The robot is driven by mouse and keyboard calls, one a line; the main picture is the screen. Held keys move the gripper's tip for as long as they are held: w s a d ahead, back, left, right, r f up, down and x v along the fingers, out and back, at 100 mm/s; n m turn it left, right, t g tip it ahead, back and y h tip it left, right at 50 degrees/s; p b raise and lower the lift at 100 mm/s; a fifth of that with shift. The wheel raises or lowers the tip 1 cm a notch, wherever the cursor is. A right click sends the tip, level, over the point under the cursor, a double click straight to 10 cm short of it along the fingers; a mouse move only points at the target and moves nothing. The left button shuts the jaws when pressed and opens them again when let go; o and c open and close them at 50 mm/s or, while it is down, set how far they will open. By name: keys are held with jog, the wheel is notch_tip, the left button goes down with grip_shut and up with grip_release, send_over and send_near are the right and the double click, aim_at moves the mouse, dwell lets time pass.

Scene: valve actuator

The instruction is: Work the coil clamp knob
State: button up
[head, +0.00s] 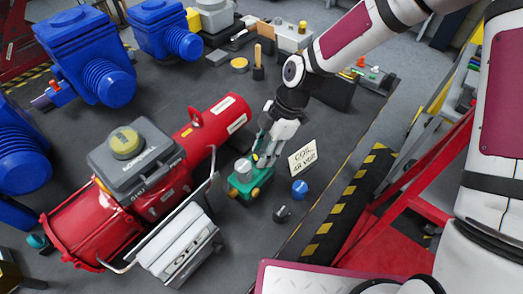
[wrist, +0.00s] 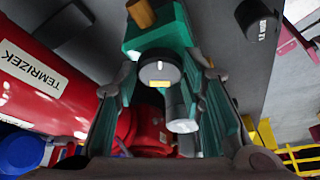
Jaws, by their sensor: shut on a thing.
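The coil unit (head: 250,184) is a small green block with a grey cylindrical top, standing on the dark bench beside the red actuator. In the wrist view its green body (wrist: 160,35) carries a round black knob (wrist: 160,72) with a pale face and a yellow mark. My gripper (head: 263,160) reaches down to the unit from the upper right. In the wrist view its two green-sided fingers (wrist: 165,80) are closed in on either side of the knob.
A white card (head: 302,158) reading COIL 24 VDC stands right of the unit. A blue round part (head: 299,187) and a black part (head: 282,213) lie in front of it. The red actuator (head: 160,180) with its grey box blocks the left. Blue actuators (head: 85,55) stand behind.

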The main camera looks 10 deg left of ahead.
jog(key=m, duration=0.1)
jog(key=m+t+p, duration=0.1)
jog(key=m, duration=0.1)
jog(key=m+p, duration=0.1)
jog(key=shift+s+d+r+m+t+y, duration=0.1)
jog(key=shift+s+r+m+t+y, duration=0.05)
jog(key=shift+s+m+t+y, duration=0.2)
jog(key=m+t+p, duration=0.1)
jog(key=m+p, duration=0.1)
jog(key=m, duration=0.1)
jog(key=shift+s+m+p, duration=0.15)
jog(key=shift+m+p, duration=0.2)
jog(key=m+t+p, duration=0.1)
jog(key=m, duration=0.2)
jog(key=shift+t+p, duration=0.3)
jog(key=shift+t, duration=0.05)
jog(key=shift+m+t, duration=0.4)
jog(key=shift+m, duration=1)
jog(key=o, duration=1.1)
jog(key=shift+o, duration=0.2)
jog(key=shift+s+h, duration=0.1)
jog(key=shift+h, duration=0.35)
